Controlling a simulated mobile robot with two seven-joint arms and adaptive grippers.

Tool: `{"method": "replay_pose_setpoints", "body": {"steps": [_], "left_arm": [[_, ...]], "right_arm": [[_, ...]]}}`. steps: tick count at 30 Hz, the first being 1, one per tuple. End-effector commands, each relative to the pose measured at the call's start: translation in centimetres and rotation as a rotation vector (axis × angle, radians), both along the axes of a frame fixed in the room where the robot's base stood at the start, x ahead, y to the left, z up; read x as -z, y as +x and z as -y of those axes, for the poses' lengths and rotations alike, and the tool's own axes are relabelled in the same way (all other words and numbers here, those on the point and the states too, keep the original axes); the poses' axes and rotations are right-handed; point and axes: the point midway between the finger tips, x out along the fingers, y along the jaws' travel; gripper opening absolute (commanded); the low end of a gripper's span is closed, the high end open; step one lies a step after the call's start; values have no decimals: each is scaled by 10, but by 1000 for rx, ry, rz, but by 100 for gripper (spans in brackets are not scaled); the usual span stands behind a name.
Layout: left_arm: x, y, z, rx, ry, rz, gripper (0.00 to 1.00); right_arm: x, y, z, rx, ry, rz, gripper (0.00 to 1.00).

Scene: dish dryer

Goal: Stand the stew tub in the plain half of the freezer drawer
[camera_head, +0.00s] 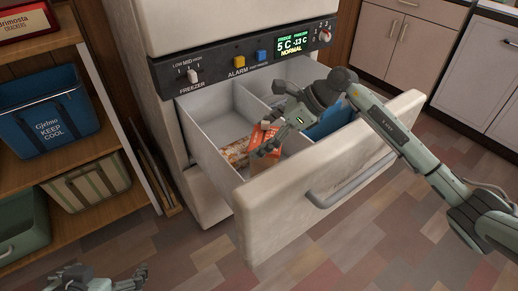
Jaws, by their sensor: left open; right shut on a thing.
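The freezer drawer (330,165) is pulled open, with a divider (252,104) splitting its inside. My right gripper (264,146) reaches down into the drawer from the right and is shut on an orange-red and white item (262,134), which seems to be the stew tub. The fingers hide much of it, and I cannot tell whether it touches the drawer floor. A brown patterned package (236,153) lies beside it at the left front of the drawer. My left gripper (100,282) is open and empty at the bottom left, partly cut off by the frame.
A blue thing (330,121) sits in the drawer's right part, partly hidden by my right arm. The left rear of the drawer (215,115) is bare. Shelves at left hold a blue cooler (48,115) and a striped bin (88,183). The drawer handle (350,185) juts forward.

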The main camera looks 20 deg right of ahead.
Motion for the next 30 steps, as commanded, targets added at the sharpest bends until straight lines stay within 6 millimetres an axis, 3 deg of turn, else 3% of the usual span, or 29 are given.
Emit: {"method": "replay_pose_setpoints", "body": {"steps": [10,20,21,24,30], "left_arm": [[-4,6,6,11,-13,35,100],[-5,8,7,14,-16,45,100],[-6,9,8,16,-17,50,100],[-6,9,9,17,-18,52,100],[-6,8,9,18,-18,51,100]], "right_arm": [[35,1,-1,0,5,2,33],[36,1,-1,-1,2,3,33],[39,0,0,-1,-1,-1,91],[38,0,0,-1,-1,-1,100],[38,0,0,-1,-1,-1,100]]}}
